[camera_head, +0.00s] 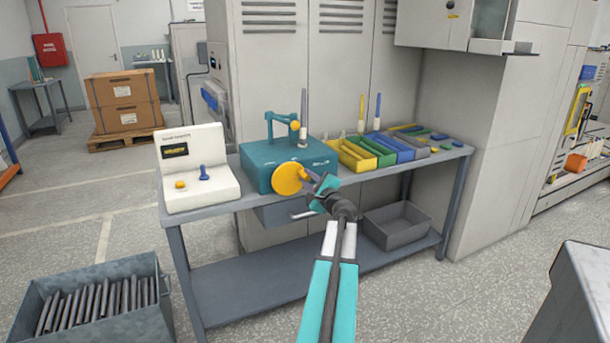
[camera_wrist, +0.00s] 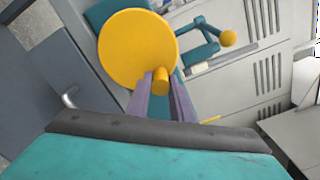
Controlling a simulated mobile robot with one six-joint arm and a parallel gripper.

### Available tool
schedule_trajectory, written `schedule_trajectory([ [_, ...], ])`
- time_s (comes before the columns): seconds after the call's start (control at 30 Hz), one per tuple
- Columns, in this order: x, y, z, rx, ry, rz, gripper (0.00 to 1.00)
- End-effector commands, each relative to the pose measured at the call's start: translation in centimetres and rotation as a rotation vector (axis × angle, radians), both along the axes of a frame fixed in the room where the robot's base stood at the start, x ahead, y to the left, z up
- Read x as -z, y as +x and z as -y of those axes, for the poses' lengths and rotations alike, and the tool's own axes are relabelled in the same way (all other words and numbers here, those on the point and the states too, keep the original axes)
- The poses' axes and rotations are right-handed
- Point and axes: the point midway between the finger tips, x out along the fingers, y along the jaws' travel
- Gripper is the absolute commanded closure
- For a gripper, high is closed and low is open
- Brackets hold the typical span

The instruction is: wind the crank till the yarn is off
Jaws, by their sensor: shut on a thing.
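The teal winding machine (camera_head: 258,178) stands on the grey table. Its crank is a round yellow disc (camera_head: 287,180) on the front face, which fills the upper middle of the wrist view (camera_wrist: 135,50). A short yellow crank knob (camera_wrist: 160,79) sits at the disc's lower right edge in the wrist view. My gripper (camera_head: 318,186) has its two grey-purple fingers on either side of this knob and is shut on it. A spindle (camera_head: 303,125) stands upright on top of the machine beside a teal arm with a yellow ball (camera_head: 295,125). I cannot make out any yarn on the spindle.
A white control stand (camera_head: 192,150) with a yellow button and blue lever is left of the machine. Yellow, green, blue and grey trays (camera_head: 390,160) line the right of the table. A grey bin (camera_head: 398,228) rests on the lower shelf.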

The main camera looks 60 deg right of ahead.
Motion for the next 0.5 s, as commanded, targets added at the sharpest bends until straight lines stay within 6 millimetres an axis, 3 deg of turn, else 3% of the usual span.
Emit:
schedule_trajectory([
  [0.5, 1.2, 0.0, 0.1, -0.005, 0.17, 0.122, 1.0],
])
